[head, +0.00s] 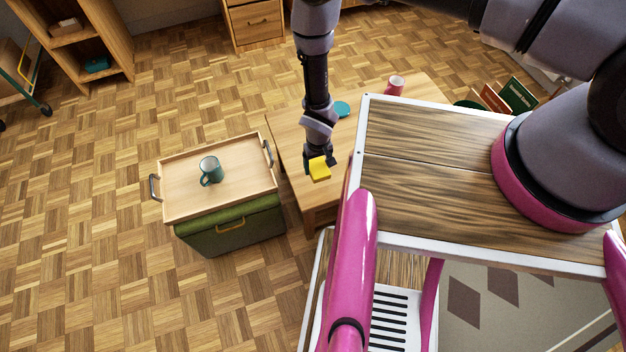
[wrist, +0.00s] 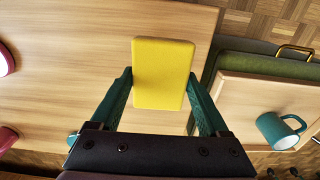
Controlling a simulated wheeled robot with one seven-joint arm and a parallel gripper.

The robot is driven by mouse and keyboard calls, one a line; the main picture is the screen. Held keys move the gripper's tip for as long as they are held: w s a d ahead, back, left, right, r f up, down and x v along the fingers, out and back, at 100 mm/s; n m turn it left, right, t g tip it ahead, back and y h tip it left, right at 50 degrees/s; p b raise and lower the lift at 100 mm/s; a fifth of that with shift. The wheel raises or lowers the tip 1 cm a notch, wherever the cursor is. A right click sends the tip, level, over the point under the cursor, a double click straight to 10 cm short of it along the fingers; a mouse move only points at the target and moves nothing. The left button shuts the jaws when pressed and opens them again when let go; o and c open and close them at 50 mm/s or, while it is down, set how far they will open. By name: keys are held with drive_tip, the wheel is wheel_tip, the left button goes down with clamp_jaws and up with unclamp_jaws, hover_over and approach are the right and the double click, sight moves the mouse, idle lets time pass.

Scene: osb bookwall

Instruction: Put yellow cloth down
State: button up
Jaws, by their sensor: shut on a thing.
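The yellow cloth (head: 320,169) looks like a flat, folded block. My gripper (head: 318,161) is shut on it, with one finger on each side, as the wrist view shows the cloth (wrist: 163,73) between the two fingers. In the head view my gripper hangs over the near left part of the low wooden table (head: 287,128). In the wrist view the table (wrist: 60,70) lies beneath the cloth, and I cannot tell the exact gap.
Left of the table, a wooden tray (head: 183,206) with a green mug (head: 210,170) sits on a green storage box (head: 215,243). A red mug (head: 396,86) and a teal disc (head: 342,108) are on the table. Bare tabletop surrounds the spot below my gripper.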

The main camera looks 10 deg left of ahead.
sight(318, 166)
wheel_tip(318, 166, down, 8)
drive_tip(key=shift+r, duration=0.1)
idle(0.4)
drive_tip(key=o, duration=1.3)
drive_tip(key=shift+f, duration=0.2)
wheel_tip(318, 166, up, 12)
drive_tip(key=shift+r, duration=0.15)
